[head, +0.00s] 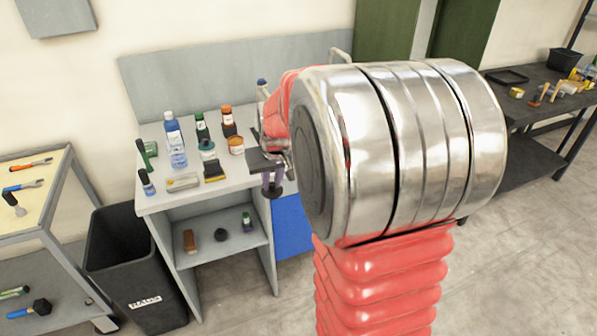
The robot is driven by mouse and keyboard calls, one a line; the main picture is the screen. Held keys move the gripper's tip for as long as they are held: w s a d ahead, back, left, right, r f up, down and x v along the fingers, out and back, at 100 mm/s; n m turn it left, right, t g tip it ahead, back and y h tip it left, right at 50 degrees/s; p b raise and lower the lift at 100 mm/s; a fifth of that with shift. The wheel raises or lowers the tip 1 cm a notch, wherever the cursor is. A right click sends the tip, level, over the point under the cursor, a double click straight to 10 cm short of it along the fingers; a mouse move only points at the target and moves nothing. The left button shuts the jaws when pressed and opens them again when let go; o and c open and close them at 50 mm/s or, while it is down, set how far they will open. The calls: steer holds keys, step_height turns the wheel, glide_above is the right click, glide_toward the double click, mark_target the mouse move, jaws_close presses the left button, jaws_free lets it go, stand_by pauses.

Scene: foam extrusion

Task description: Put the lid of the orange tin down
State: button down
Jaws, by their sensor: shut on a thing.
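The orange tin (236,146) stands upright on the grey workbench, towards its right side, with a pale band round it. My gripper (274,146) is just right of the tin, over the right part of the bench, mostly hidden behind my own arm. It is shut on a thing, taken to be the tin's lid. The lid itself is too small and covered to make out. I cannot tell how high the gripper is above the bench top.
Several bottles and jars (200,128) stand left of and behind the tin. A brush (214,171) and a grey box (182,182) lie in front. A dark clamp (272,190) hangs at the bench's front edge. A black bin (130,262) stands left.

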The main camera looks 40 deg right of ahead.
steer(key=w+a+f+n, duration=0.1)
steer(key=a+f, duration=0.2)
steer(key=a, duration=0.4)
steer(key=w+a+f+n+y, duration=0.1)
steer(key=w+a+f, duration=0.1)
steer(key=a, duration=0.5)
steer(key=w+a+f+n, duration=0.1)
steer(key=w+a+f, duration=0.1)
steer(key=a, duration=0.5)
steer(key=shift+w+a+f+n, duration=0.2)
steer(key=shift+f+n, duration=0.1)
steer(key=shift+f, duration=0.55)
